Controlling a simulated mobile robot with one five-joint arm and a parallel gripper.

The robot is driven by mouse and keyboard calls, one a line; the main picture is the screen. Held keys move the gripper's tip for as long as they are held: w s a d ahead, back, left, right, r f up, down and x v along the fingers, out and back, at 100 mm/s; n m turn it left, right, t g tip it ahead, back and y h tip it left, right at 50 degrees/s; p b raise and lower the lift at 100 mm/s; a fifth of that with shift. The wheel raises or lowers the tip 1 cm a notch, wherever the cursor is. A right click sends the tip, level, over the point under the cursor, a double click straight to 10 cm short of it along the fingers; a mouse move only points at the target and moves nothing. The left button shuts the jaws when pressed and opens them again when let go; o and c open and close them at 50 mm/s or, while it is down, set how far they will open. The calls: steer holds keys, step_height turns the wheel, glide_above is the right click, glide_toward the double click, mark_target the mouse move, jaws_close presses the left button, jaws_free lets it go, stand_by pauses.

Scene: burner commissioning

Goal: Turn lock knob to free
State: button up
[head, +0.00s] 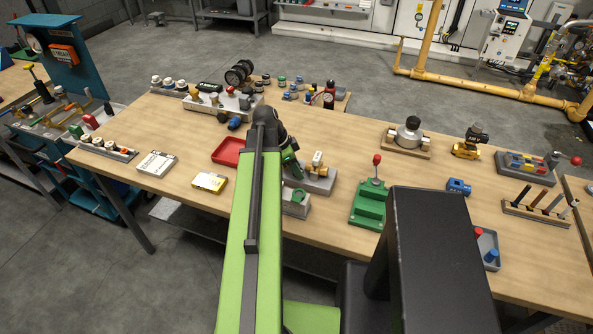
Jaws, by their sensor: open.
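My green arm reaches forward over the wooden bench, and my gripper (291,164) is low over its middle, partly hidden by the dark wrist. It is open, and I see nothing held in it. Just right of it stands a grey block fixture (320,184) with a small brass and white knob-like part (317,162) on top. Below it is a smaller grey block with a green round part (298,197). No label marks the lock knob, so I cannot tell which part it is or how it is turned. Contact between gripper and fixture is unclear.
A green lever fixture (369,203) with a red ball stands to the right. A red tray (229,151) and a yellow box (210,182) lie left of my arm. A grey valve block (222,107) stands behind. Bare wood (345,140) shows right of the gripper.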

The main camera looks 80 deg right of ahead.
jaws_close()
steer(key=shift+d, duration=0.15)
steer(key=shift+a+n, duration=0.3)
steer(key=shift+n, duration=0.4)
steer(key=n+h, duration=0.1)
steer(key=n, duration=0.2)
steer(key=shift+s+a+t, duration=0.1)
steer(key=shift+t, duration=0.3)
steer(key=shift+n+t+h, duration=0.4)
steer(key=shift+n+h, duration=0.1)
steer(key=shift+n, duration=0.9)
